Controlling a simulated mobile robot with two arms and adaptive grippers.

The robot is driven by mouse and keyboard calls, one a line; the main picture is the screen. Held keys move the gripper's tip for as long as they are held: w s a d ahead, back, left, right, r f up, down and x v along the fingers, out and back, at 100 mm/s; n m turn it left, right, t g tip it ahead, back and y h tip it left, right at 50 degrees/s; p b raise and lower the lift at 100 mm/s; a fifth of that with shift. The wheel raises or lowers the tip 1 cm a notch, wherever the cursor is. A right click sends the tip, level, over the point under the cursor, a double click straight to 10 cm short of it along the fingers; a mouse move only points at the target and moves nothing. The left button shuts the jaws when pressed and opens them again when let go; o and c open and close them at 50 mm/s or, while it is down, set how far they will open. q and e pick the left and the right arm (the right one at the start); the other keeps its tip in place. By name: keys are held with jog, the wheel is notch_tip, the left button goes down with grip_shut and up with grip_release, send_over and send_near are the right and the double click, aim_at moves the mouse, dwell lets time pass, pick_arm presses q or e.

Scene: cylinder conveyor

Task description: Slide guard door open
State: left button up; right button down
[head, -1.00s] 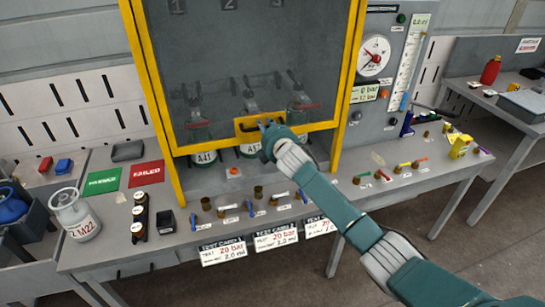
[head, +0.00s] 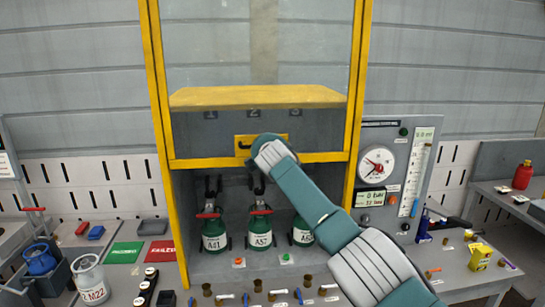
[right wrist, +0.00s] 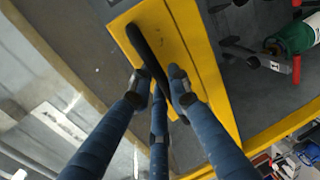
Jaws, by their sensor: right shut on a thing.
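The guard door is a clear panel in a yellow frame (head: 205,163) on the test cabinet. It is raised, with its lower bar above the cylinders and an open gap beneath. Its black handle (right wrist: 147,50) sits on a yellow plate (head: 243,141). My right gripper (head: 256,160) is at this handle, and my arm hides part of it. In the right wrist view the fingers of my right gripper (right wrist: 160,82) are closed around the black handle. My left gripper is in neither view.
Green cylinders (head: 214,236) stand inside the cabinet below the door. A gauge panel (head: 377,162) is at the right. Small fittings lie along the bench front. A grey cylinder (head: 91,280), a green mat (head: 124,253) and a red mat (head: 161,251) are at the left.

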notch_tip(320, 180, up, 2)
jog(key=shift+r+p, duration=0.1)
jog(key=shift+p, duration=0.2)
jog(key=c, duration=1.7)
grip_release()
jog(key=shift+s+a, duration=0.1)
jog(key=shift+s, duration=0.2)
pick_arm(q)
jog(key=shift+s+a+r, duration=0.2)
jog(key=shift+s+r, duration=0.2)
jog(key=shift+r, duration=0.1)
pick_arm(e)
jog(key=v, duration=1.1)
jog(key=shift+s, duration=0.15)
